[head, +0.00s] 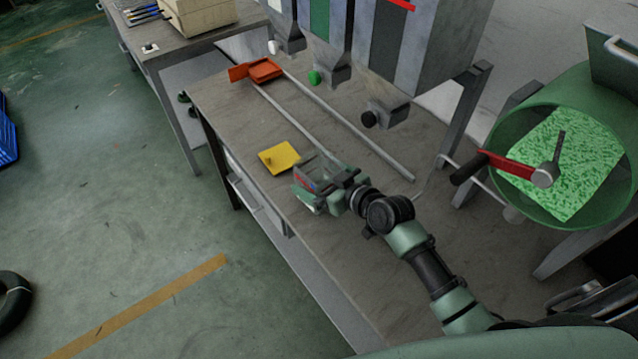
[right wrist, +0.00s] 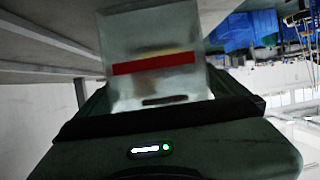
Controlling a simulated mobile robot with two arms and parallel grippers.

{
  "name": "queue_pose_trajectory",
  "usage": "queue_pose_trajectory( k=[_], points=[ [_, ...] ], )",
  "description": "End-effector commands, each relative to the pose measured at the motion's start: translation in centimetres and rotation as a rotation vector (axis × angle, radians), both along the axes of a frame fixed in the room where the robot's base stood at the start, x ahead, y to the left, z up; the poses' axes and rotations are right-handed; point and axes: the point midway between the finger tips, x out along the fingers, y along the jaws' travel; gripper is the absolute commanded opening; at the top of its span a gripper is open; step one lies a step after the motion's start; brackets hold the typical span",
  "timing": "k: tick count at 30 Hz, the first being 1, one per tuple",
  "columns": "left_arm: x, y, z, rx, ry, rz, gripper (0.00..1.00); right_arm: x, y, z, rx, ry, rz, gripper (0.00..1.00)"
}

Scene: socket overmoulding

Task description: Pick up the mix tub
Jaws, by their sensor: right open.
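What I take to be the mix tub is a clear, see-through box with a red band. In the head view the mix tub (head: 317,166) is on the bench, right at the end of my right gripper (head: 325,184), which partly covers it. In the right wrist view the tub (right wrist: 153,88) fills the upper middle, in front of the dark gripper body and between the finger sides. My right gripper is open; whether its fingers touch the tub I cannot tell. My left gripper does not show.
A yellow plate with a knob (head: 279,157) lies left of the tub. Two rails (head: 345,125) run along the bench, with an orange tray (head: 265,70) at their far end. Grey hoppers (head: 415,45) hang over the back.

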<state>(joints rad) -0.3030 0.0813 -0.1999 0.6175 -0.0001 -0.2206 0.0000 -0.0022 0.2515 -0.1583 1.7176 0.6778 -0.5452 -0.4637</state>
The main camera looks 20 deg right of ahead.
Motion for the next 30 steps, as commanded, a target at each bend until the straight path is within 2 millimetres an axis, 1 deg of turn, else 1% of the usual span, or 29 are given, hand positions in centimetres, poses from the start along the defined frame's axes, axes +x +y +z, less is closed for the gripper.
queue_pose_trajectory(
  k=[5, 6, 8, 9, 11, 12, 19, 22, 26, 30],
  points=[
    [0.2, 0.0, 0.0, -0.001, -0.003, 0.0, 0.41, 0.1, 0.0, 0.0, -0.001, 0.0, 0.0, 1.0],
    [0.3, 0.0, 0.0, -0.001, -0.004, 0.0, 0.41, 0.0, 0.0, 0.0, -0.001, 0.0, 0.0, 0.97],
    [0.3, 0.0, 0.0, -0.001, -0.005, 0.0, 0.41, 0.0, 0.0, 0.0, -0.001, 0.0, 0.0, 0.81],
    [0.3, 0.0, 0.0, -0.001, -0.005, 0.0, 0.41, 0.0, 0.0, 0.0, -0.001, 0.0, 0.0, 0.69],
    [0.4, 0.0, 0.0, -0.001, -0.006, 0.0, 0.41, 0.0, 0.0, 0.0, -0.001, 0.0, 0.0, 0.53],
    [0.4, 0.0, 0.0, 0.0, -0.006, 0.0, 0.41, 0.0, 0.0, 0.0, -0.001, 0.0, 0.0, 0.42],
    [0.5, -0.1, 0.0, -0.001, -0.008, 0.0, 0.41, 0.0, 0.0, 0.1, 0.0, -0.001, 0.0, 0.41],
    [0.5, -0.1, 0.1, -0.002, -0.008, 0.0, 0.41, 0.1, 0.0, 0.9, -0.001, -0.004, 0.001, 0.41],
    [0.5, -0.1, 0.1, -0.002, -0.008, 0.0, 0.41, 0.1, 0.0, 3.2, -0.001, -0.007, 0.001, 0.41],
    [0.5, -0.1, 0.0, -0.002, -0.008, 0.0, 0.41, 0.1, 0.0, 6.1, -0.002, -0.007, 0.002, 0.41]
  ],
)
